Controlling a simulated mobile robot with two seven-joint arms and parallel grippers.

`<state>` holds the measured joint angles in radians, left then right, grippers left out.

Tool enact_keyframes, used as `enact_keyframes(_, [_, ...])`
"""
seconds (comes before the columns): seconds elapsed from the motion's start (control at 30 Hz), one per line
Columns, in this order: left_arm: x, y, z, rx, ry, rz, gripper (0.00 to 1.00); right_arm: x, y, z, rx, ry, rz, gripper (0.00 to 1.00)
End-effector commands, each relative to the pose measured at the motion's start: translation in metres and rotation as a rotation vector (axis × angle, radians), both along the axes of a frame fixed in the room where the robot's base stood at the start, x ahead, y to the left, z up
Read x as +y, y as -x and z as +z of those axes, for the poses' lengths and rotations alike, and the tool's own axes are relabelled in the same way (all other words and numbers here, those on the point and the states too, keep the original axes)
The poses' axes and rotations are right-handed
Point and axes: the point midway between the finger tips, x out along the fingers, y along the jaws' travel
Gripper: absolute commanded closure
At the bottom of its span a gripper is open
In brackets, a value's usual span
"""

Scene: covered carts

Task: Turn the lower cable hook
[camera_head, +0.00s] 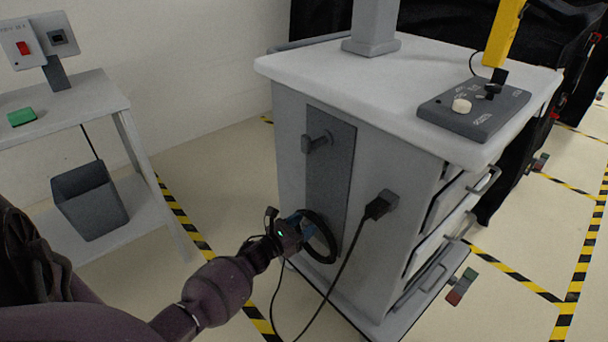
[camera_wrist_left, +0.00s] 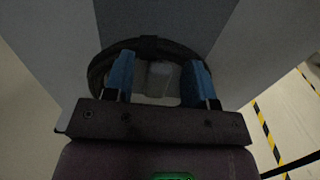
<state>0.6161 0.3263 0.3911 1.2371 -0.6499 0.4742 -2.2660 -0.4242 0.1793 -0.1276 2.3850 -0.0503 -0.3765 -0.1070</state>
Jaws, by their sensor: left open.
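The cart's side carries a dark vertical plate (camera_head: 330,185) with an upper cable hook (camera_head: 316,142) that is bare. The lower cable hook is hidden behind my left gripper in the head view. In the left wrist view a grey block, apparently the lower hook (camera_wrist_left: 159,76), lies between the fingers. A black cable coil (camera_head: 333,242) hangs around that spot; it also shows in the left wrist view (camera_wrist_left: 98,68). My left gripper (camera_head: 304,220) is open with its blue fingers on either side of the block; I cannot tell whether they touch it. My right gripper is out of view.
A black plug (camera_head: 381,204) sits in the cart's side, its cable hanging to the floor. Drawers with handles (camera_head: 484,181) are on the right face. A side table (camera_head: 75,98) with a grey bin (camera_head: 90,200) below stands left. Striped tape marks the floor.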

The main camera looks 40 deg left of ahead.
Motion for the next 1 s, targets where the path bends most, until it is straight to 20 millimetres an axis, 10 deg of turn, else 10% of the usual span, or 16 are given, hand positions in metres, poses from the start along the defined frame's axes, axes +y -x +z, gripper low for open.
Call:
enact_keyframes(0.37, [-0.0001, -0.0039, 0.0002, 0.0, 0.0, 0.0, 0.5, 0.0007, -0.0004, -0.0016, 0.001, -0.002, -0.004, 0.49])
enact_keyframes(0.67, [-0.0002, -0.0037, 0.0002, 0.0, 0.001, 0.0, 0.96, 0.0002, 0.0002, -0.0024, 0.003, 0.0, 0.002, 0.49])
enact_keyframes(1.0, [0.0012, -0.0034, -0.0008, 0.005, 0.047, 0.0, 0.98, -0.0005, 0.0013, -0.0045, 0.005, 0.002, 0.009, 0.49])
